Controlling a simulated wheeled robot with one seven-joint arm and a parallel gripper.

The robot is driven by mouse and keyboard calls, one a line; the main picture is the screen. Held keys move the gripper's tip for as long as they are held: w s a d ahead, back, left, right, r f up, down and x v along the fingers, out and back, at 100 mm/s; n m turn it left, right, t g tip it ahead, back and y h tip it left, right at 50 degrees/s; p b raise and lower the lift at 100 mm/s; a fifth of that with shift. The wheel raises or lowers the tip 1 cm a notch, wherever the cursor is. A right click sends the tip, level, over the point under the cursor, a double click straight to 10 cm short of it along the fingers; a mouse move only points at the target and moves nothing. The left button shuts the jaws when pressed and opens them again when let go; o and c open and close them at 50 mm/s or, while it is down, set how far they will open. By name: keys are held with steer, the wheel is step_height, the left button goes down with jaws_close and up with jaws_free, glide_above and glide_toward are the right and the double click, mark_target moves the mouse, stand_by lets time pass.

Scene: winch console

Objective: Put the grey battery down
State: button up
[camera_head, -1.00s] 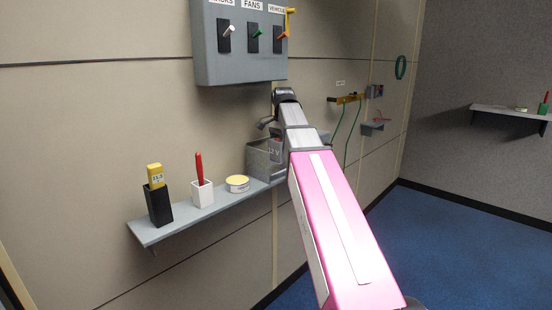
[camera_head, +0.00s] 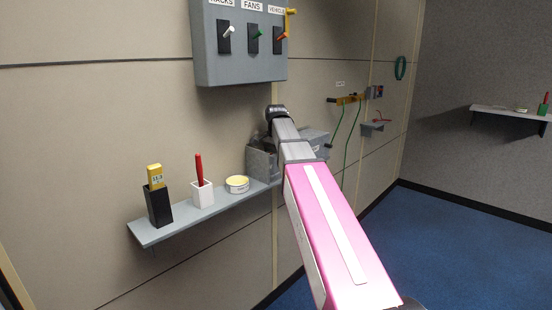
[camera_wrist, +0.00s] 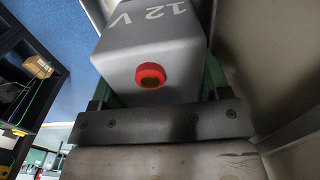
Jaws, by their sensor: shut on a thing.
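The grey battery (camera_wrist: 140,45), marked 12 V with a red-ringed terminal, fills the top middle of the wrist view. My gripper (camera_wrist: 157,84) is shut on it, with a green-edged finger on each side. In the head view, part of a grey box that looks like the battery (camera_head: 316,140) shows right of my arm. My arm hides the gripper there. A grey open-topped holder (camera_head: 259,165) stands at the right end of the wall shelf (camera_head: 160,231), partly behind my arm. I cannot tell whether the battery touches it.
On the shelf stand a black holder with a yellow tester (camera_head: 158,205), a white cup with a red tool (camera_head: 202,192) and a round yellow-edged tin (camera_head: 237,184). A switch panel (camera_head: 240,45) hangs above.

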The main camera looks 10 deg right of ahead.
steer(key=o, duration=1.6)
steer(key=shift+f, duration=0.1)
steer(key=shift+o, duration=0.2)
steer(key=shift+r, duration=3.9)
